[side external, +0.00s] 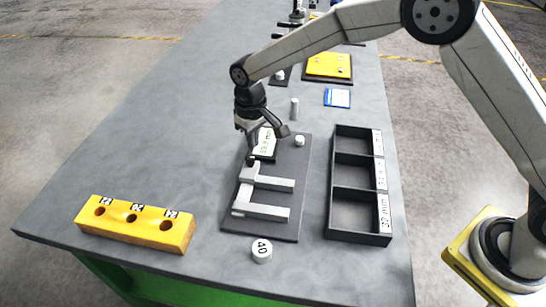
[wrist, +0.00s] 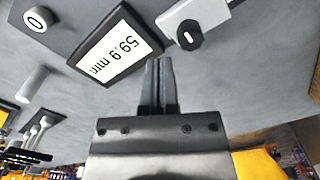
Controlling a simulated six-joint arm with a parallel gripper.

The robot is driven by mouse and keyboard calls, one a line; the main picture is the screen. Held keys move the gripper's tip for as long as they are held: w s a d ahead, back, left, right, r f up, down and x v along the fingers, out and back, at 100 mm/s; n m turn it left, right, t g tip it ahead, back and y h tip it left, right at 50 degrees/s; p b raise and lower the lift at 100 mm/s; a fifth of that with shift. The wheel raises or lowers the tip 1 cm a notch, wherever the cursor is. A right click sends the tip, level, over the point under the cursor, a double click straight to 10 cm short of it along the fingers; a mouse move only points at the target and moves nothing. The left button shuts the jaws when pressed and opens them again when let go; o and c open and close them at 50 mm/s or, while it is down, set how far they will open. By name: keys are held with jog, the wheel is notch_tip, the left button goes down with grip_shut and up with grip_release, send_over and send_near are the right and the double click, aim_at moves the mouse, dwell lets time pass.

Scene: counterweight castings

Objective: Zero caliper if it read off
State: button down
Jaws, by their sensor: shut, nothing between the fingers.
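The caliper (side external: 265,211) lies on a dark board (side external: 230,222) with its two grey jaws apart. Its display (side external: 266,142) reads 59.9 mm in the wrist view (wrist: 115,45). A white round button (side external: 300,140) stands on the board beside the display; it shows a 0 in the wrist view (wrist: 36,19). My gripper (side external: 251,157) is shut and empty, close by the display. In the wrist view its fingertips (wrist: 158,62) are just off the display's edge, near the caliper's grey part (wrist: 205,15) with a black knob (wrist: 189,35). I cannot tell whether they touch anything.
A white cylinder marked 40 (side external: 262,251) stands in front of the board. A yellow block with holes (side external: 135,224) is at left, a dark three-compartment tray (side external: 332,205) at right. A small grey cylinder (side external: 294,108) stands behind the board.

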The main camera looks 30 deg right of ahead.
aim_at(246, 177)
jog(key=shift+f, duration=0.65)
jog(key=shift+f, duration=0.35)
jog(key=shift+f, duration=0.4)
jog(key=shift+s+a, duration=2.45)
dwell(1.9)
jog(key=shift+r, duration=3.5)
jog(key=shift+d, duration=0.2)
